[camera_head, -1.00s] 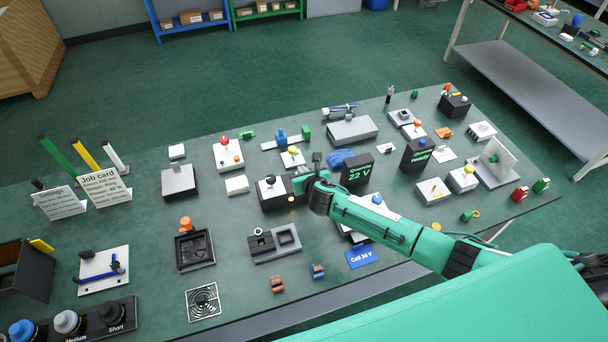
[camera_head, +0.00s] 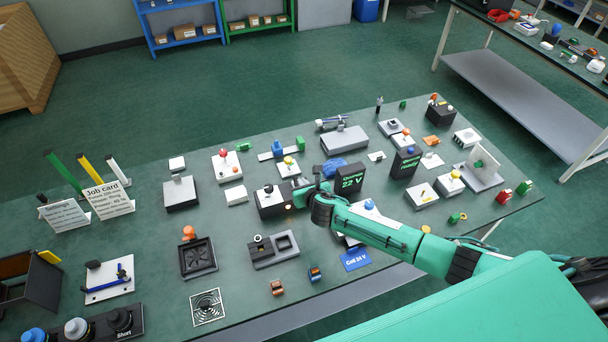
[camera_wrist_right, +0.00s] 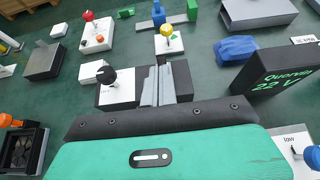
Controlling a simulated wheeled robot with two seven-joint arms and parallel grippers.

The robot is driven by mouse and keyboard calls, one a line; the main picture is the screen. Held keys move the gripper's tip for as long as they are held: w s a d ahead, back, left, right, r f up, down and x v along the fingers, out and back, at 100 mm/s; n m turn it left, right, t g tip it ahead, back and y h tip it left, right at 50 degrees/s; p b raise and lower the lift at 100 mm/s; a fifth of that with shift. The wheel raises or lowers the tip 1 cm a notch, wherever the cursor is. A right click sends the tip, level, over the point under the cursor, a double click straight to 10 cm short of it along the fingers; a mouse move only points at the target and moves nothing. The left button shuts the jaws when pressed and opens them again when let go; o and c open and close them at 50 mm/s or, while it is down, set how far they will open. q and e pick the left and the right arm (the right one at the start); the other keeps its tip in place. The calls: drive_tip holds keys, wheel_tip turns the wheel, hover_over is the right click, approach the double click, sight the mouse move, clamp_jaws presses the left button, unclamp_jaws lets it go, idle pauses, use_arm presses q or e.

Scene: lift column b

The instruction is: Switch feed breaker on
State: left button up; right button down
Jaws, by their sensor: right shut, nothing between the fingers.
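No label that I can read names the feed breaker. A white-and-black box with a black knob (camera_head: 268,200) stands mid-table, directly at my right gripper (camera_head: 302,188). In the right wrist view its white face and black ball-like knob (camera_wrist_right: 103,76) show left of the fingers. My right gripper (camera_wrist_right: 160,84) is shut and empty, with its fingers over the box's dark right part. Whether they touch it cannot be told, and that dark part is partly hidden. The knob stands apart from the fingers. My left gripper is not in view.
A black block reading "Quorvin 22 V" (camera_head: 347,179) stands just right of the gripper. A blue lump (camera_head: 333,168) lies behind it. A white plate with a yellow knob (camera_head: 288,166) is behind the box. A blue "Cell 24 V" card (camera_head: 355,260) lies near the front edge.

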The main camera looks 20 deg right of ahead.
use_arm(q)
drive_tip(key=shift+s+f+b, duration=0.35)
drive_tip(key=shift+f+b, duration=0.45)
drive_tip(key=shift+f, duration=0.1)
use_arm(e)
drive_tip(key=s+r, duration=0.3)
drive_tip(key=r, duration=0.6)
drive_tip(key=shift+r, duration=0.1)
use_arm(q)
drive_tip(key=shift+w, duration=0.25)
use_arm(e)
drive_tip(key=shift+s, duration=0.1)
